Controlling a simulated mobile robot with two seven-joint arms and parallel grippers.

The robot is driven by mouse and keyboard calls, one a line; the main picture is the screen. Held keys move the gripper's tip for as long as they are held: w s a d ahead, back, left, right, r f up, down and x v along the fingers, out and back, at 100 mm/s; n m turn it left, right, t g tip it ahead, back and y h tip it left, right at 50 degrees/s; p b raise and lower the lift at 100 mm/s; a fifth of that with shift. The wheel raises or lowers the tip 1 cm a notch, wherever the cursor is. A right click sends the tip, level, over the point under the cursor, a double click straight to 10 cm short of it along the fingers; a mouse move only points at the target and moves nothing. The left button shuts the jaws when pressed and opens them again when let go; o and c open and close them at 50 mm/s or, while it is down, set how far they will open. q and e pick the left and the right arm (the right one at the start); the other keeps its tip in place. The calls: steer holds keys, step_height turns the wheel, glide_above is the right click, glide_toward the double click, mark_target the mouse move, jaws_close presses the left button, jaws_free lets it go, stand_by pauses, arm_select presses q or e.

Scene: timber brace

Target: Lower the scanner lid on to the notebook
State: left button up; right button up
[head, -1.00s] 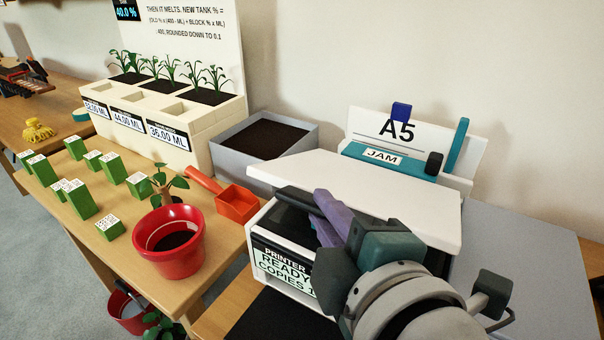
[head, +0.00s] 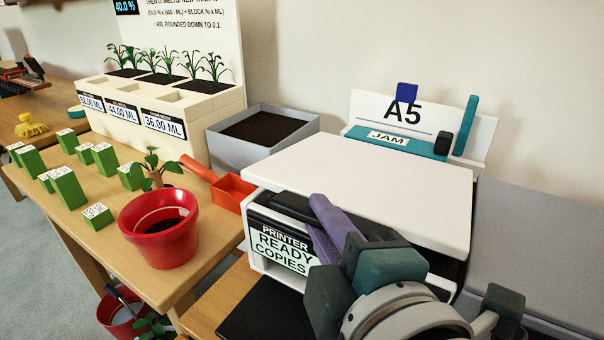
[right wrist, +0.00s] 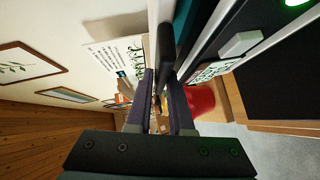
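The white scanner lid (head: 370,190) lies over the printer (head: 282,243), slightly raised, with a dark gap under its front edge. My right gripper (head: 318,218) is at this front edge. Its purple fingers close on the dark bar-shaped handle of the lid (head: 283,205). In the right wrist view the handle (right wrist: 167,48) runs between the fingertips (right wrist: 162,80). A teal strip (right wrist: 185,18) shows there between the lid and the printer body; I cannot tell whether it is the notebook. The notebook is not clearly visible in the head view. My left gripper is not in view.
Behind the lid stands an A5 card (head: 425,108) with a teal JAM piece (head: 400,143). A red pot (head: 160,235), an orange scoop (head: 232,192) and several green blocks (head: 68,188) stand on the left table. A grey surface (head: 540,240) is at right.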

steer(key=o, duration=0.4)
steer(key=v, duration=1)
